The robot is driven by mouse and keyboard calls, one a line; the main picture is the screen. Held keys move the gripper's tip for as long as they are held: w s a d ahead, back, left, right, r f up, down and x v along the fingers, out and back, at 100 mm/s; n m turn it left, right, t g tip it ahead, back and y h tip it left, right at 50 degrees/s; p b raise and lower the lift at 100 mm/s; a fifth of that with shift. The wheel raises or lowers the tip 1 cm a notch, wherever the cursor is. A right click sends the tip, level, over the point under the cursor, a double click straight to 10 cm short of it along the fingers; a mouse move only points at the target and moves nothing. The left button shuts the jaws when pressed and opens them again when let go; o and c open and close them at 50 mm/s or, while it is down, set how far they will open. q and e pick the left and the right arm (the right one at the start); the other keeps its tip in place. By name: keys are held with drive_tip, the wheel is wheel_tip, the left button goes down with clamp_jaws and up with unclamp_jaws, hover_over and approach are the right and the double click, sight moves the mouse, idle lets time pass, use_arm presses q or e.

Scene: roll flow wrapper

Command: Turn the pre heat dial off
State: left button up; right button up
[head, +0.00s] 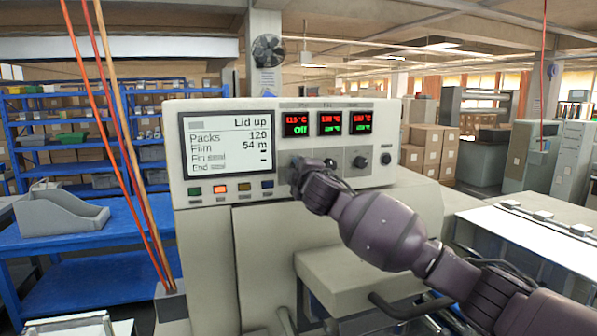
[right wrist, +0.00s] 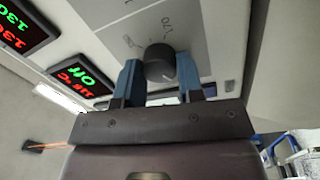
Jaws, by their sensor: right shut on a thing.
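The pre heat dial (right wrist: 160,62) is a dark round knob on the grey panel, seen in the right wrist view with scale marks around it. My right gripper (right wrist: 159,78) has its two blue fingers on either side of the dial and is shut on it. In the head view my right gripper (head: 297,172) hides the leftmost dial, under the left temperature display (head: 296,124), which shows a red reading with green "Off" below. That display also shows in the right wrist view (right wrist: 78,78). My left gripper is not in view.
More dials (head: 360,162) and two more displays (head: 331,123) lie to the right on the panel. A screen (head: 228,146) reads "Lid up", with coloured buttons (head: 220,189) below. Orange and red cables (head: 110,130) hang at the left. Blue shelving (head: 75,150) stands behind.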

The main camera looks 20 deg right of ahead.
drive_tip(key=o, duration=0.9)
use_arm(q)
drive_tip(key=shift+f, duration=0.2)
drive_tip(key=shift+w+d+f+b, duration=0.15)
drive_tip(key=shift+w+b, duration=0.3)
drive_tip(key=shift+b, duration=0.65)
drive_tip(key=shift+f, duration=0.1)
use_arm(e)
drive_tip(key=shift+s+d+f, duration=0.1)
drive_tip(key=shift+s+f, duration=0.05)
drive_tip(key=shift+s, duration=2.55)
drive_tip(key=shift+s+f, duration=0.15)
drive_tip(key=shift+s, duration=2.55)
